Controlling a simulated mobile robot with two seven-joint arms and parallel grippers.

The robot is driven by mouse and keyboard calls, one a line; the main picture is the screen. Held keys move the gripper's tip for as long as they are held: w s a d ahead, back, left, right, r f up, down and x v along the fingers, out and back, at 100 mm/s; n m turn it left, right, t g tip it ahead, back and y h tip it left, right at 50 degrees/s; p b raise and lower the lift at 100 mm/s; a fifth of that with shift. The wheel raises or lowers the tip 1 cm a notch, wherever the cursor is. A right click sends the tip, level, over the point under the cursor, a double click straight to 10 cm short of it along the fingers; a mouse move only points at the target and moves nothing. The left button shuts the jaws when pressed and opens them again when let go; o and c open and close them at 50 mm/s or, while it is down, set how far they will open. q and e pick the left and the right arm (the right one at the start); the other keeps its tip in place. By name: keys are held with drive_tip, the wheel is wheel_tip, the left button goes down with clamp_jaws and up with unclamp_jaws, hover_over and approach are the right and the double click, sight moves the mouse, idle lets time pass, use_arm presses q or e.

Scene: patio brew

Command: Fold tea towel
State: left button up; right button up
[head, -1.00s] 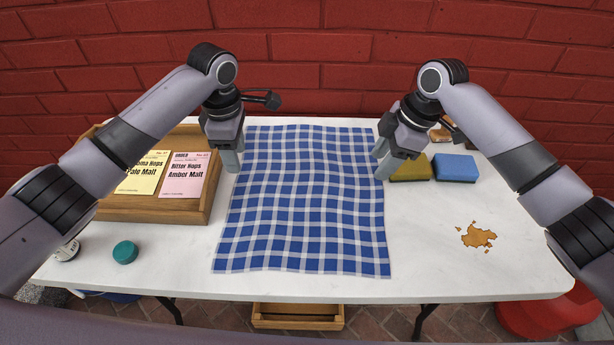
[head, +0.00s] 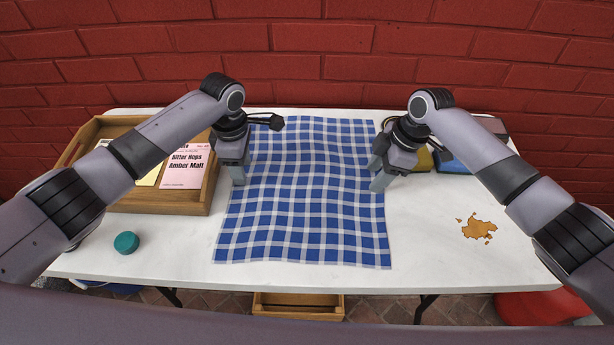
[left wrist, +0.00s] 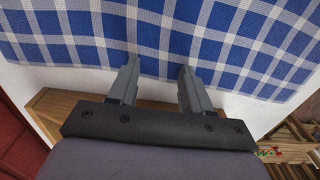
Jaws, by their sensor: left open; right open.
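The blue and white checked tea towel (head: 305,195) lies spread flat on the white table, with slight ripples. My left gripper (head: 239,178) is at the towel's left edge, toward the back half. In the left wrist view the towel (left wrist: 220,45) fills the top, and the open fingers of my left gripper (left wrist: 156,85) reach its edge with nothing clearly between them. My right gripper (head: 378,182) is at the towel's right edge, open, fingers pointing down. Whether either gripper touches the cloth I cannot tell.
A wooden tray (head: 205,190) with label cards stands left of the towel. A teal lid (head: 126,242) lies at front left. Sponges (head: 452,165) sit behind my right arm. The front table strip is mostly clear.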

idle(0.3)
use_arm(q)
drive_tip(key=shift+f, duration=0.1)
clamp_jaws()
use_arm(e)
drive_tip(key=shift+f, duration=0.1)
clamp_jaws()
